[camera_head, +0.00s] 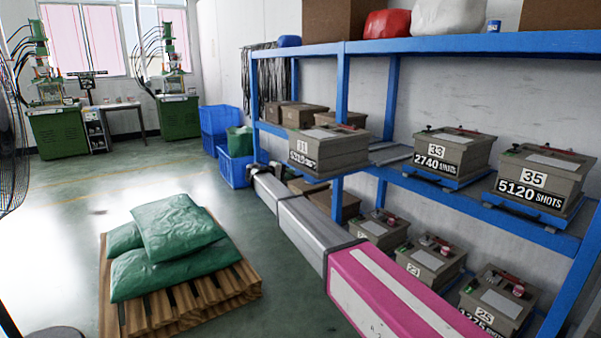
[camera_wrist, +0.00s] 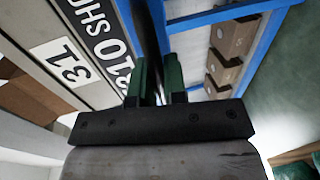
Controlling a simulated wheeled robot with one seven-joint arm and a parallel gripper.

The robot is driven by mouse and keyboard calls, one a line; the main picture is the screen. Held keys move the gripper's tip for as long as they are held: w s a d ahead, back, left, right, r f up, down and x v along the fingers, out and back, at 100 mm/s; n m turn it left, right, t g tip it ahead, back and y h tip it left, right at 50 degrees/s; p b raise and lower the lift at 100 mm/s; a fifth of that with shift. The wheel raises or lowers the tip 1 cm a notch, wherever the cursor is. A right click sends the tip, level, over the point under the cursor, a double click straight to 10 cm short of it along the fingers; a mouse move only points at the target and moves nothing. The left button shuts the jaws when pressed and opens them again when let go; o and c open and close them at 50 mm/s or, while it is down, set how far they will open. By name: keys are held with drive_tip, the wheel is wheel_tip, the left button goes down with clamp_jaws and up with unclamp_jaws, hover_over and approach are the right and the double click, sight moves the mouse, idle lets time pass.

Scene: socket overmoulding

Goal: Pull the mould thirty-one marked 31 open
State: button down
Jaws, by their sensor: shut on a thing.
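Mould thirty-one (camera_head: 326,150) is a grey-brown box with a white label 31 and a black shots label. In the head view it stands out past the front of the blue shelf, with a flat grey support (camera_head: 390,155) behind it to the right. In the wrist view its labelled face (camera_wrist: 75,50) fills the upper left. My gripper (camera_wrist: 156,68) has two green fingers on either side of a dark narrow part, seemingly the handle, beside that face. It is shut on this part. In the head view my arm hides the fingers.
Moulds 33 (camera_head: 452,155) and 35 (camera_head: 543,185) sit on the same shelf level. A pallet (camera_head: 190,305) with green sacks stands at left; floor between is clear.

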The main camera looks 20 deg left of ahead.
drive_tip(key=shift+v, duration=0.85)
drive_tip(key=shift+a+f, duration=0.1)
drive_tip(key=shift+f, duration=0.15)
drive_tip(key=c, duration=1.2)
unclamp_jaws()
drive_tip(key=shift+s, duration=0.1)
drive_tip(key=v, duration=1)
drive_tip(key=shift+s+a, duration=0.2)
drive_tip(key=shift+s, duration=0.05)
drive_tip(key=shift+r, duration=0.1)
